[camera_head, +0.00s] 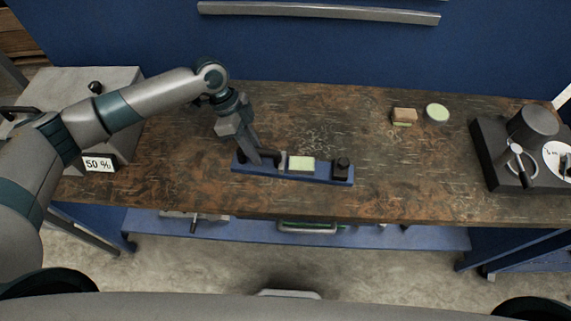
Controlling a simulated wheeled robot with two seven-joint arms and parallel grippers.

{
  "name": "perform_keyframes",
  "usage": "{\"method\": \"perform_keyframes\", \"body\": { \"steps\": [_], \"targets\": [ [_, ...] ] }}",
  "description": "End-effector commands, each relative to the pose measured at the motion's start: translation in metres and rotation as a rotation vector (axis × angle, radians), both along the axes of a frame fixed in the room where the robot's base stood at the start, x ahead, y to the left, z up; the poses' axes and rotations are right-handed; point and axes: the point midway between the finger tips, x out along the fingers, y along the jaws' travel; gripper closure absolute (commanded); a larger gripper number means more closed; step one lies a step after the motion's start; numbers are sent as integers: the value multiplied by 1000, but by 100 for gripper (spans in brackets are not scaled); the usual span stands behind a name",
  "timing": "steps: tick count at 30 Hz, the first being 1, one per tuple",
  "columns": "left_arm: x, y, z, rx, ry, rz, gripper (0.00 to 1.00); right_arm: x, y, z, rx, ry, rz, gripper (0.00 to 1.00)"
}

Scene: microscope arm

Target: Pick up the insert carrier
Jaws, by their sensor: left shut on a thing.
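The insert carrier appears to be the long blue bar (320,179) near the front edge of the wooden table. It bears a pale green block (301,164) at its middle and a dark knob-like piece (343,165) at its right end. My left gripper (266,157) comes down at the bar's left end and is shut on a part there; its fingers hide what exactly they grip. The bar looks level and on or very close to the tabletop; I cannot tell whether it is clear of it. My right gripper is out of view.
A tan block (404,115) and a round pale green disc (437,112) are at the back right of the table (400,180). A dark device (500,160) stands at the right edge. A grey box with a "50 %" label (98,164) is at left. The middle right is clear.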

Motion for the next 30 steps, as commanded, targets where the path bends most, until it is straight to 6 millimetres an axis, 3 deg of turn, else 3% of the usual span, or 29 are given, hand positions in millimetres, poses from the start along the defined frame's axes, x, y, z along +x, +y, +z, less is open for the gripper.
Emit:
{"method": "perform_keyframes", "body": {
  "steps": [19, 30],
  "targets": [
    [2, -2, 6, -6, -4, 1, 100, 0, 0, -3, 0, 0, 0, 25],
    [2, -2, 36, -7, -6, -1, 100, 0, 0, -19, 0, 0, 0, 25]
  ]
}}
